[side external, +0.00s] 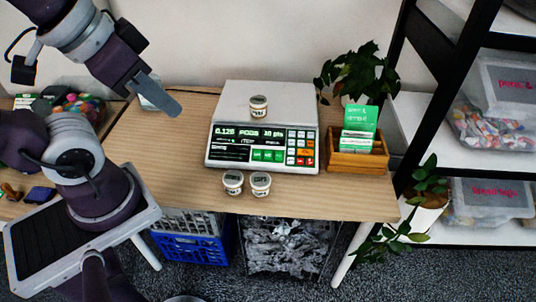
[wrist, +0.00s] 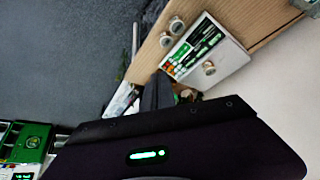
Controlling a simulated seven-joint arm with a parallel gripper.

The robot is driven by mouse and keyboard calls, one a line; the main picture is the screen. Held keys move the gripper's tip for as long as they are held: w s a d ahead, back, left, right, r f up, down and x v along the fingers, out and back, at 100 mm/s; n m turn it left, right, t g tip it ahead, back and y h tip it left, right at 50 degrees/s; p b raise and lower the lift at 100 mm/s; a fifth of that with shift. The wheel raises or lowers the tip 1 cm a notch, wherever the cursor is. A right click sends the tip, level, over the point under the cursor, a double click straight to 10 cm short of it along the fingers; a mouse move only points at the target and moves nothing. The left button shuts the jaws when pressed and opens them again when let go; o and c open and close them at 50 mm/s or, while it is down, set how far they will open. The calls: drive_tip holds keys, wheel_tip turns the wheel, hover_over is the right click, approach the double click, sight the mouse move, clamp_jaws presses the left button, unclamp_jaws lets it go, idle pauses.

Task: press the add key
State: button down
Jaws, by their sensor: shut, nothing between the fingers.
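The counting scale (side external: 226,98) stands on the wooden table, with a lit green display (side external: 248,133) and a keypad (side external: 300,148) of white, orange, red and green keys at its front right. The key labels are too small to read, so I cannot tell which is the add key. A small lidded cup (side external: 258,106) sits on the scale's platform. My gripper (side external: 175,108) is shut and empty, in the air left of the scale and apart from it. In the wrist view the scale (wrist: 232,56) and its keypad (wrist: 178,62) show beyond my gripper's dark fingers (wrist: 157,93).
Two lidded cups (side external: 232,182) (side external: 260,184) stand in front of the scale. A wooden card holder (side external: 357,161) with green cards and a potted plant (side external: 358,75) are to its right. A black-framed shelf (side external: 420,120) bounds the right side. The table's left front is clear.

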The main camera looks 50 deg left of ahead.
drive_tip(key=w+a+f+y, duration=0.1)
drive_tip(key=w+a+f, duration=0.15)
drive_tip(key=w, duration=0.35)
drive_tip(key=w+a+f, duration=0.2)
drive_tip(key=w+a, duration=0.1)
drive_tip(key=w, duration=0.3)
drive_tip(key=t+h, duration=0.4)
hover_over(268, 155)
drive_tip(key=s+d, duration=0.3)
drive_tip(key=s, duration=0.2)
wheel_tip(268, 155, down, 20)
drive_tip(key=shift+w+f+t, duration=0.15)
drive_tip(key=shift+f+t, duration=0.35)
drive_tip(key=shift+w+a+f, duration=0.4)
drive_tip(key=shift+w+f, duration=0.05)
drive_tip(key=shift+f, duration=0.9)
drive_tip(key=shift+w+a+f, duration=0.4)
drive_tip(key=shift+f, duration=0.9)
drive_tip(key=shift+w+a+f, duration=0.4)
drive_tip(key=shift+w+f, duration=0.05)
drive_tip(key=shift+f, duration=0.9)
drive_tip(key=shift+f, duration=0.1)
drive_tip(key=shift+w+a+f, duration=0.1)
drive_tip(key=shift+a+f, duration=0.05)
drive_tip(key=shift+f, duration=0.15)
